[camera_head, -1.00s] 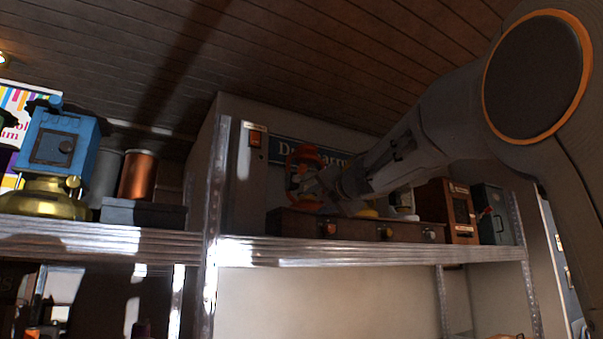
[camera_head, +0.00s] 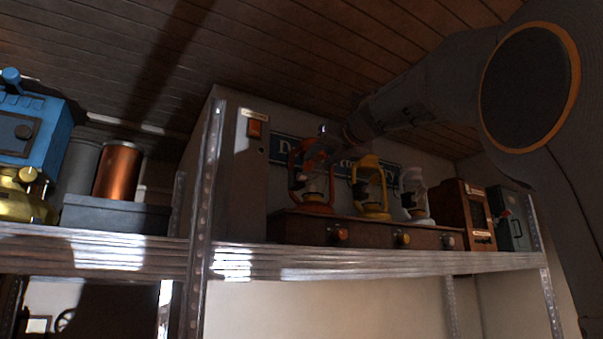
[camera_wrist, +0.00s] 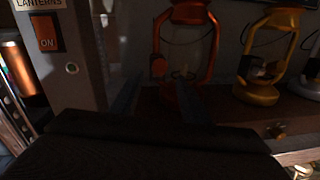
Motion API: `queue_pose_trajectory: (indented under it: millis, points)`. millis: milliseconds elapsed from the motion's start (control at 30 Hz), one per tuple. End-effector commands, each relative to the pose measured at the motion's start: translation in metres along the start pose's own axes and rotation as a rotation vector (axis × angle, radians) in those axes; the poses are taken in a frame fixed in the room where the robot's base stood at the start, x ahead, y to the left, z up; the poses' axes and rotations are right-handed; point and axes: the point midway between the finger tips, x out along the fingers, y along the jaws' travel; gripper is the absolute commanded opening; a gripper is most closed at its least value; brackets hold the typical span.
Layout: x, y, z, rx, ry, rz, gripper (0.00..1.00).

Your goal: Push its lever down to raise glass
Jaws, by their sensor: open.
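An orange-red lantern (camera_head: 315,188) stands upright at the left end of a wooden base (camera_head: 365,233). A yellow lantern (camera_head: 371,188) and a white lantern (camera_head: 416,203) stand to its right. In the wrist view the orange-red lantern (camera_wrist: 206,62) is just ahead of my fingers. A small orange-red piece (camera_wrist: 158,67) at its left side may be the lever; I cannot tell for sure. My gripper (camera_wrist: 158,100) is open and empty, its dark fingers below that piece. In the head view my gripper (camera_head: 328,146) overlaps the lantern's top; contact is unclear.
A grey panel (camera_head: 246,180) with a red switch (camera_head: 255,129) marked ON stands left of the lanterns. Knobs (camera_head: 340,235) line the base's front. A brown box (camera_head: 467,213) and a green box (camera_head: 511,218) stand right. A metal shelf post (camera_head: 203,200) rises in front.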

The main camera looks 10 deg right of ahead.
Motion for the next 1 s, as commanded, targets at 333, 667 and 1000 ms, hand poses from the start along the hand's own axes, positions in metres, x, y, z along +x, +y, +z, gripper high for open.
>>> queue_pose_trajectory:
  millis: [333, 667, 1000]
  points:
    - [0.037, 0.011, 0.002, -0.003, 0.004, 0.017, 0.42]
    - [0.076, 0.011, 0.001, -0.004, 0.002, 0.016, 0.42]
    - [0.080, 0.009, 0.000, -0.004, 0.000, 0.013, 0.42]
